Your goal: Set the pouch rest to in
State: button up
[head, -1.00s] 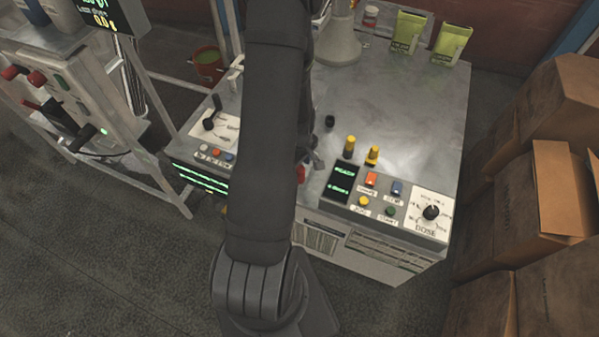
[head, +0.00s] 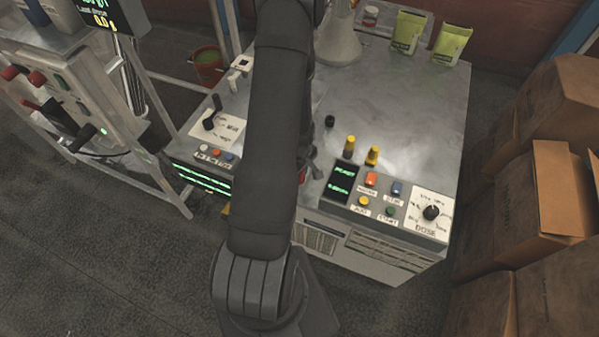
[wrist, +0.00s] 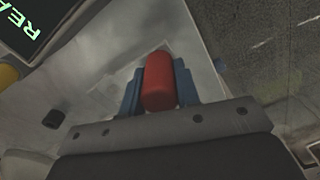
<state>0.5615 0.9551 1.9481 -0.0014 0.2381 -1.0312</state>
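In the wrist view a red rounded handle (wrist: 159,82) stands between the two blue-padded fingers of my gripper (wrist: 159,88). Both fingers lie against its sides, so the gripper appears shut on it. A small piece of red shows beside my arm in the head view (head: 301,174), at the bench's front edge. My arm hides the gripper and most of that area there. No label naming the pouch rest can be read, and the handle's base is hidden.
The bench (head: 405,110) carries a control panel with a dark display (head: 342,181), coloured buttons and a dose dial (head: 431,212). Yellow-topped posts (head: 349,147) stand behind the display. A black lever (head: 210,121) is at left. Cardboard boxes (head: 550,185) stand close at right.

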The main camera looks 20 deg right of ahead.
grip_shut()
jog(key=w+d, duration=1.5)
jog(key=d, duration=0.1)
jog(key=shift+w, duration=0.4)
jog(key=shift+w+r, duration=0.1)
jog(key=o, duration=0.9)
grip_release()
jog(key=shift+d, duration=0.1)
notch_tip(320, 180, up, 17)
jog(key=shift+r, duration=0.15)
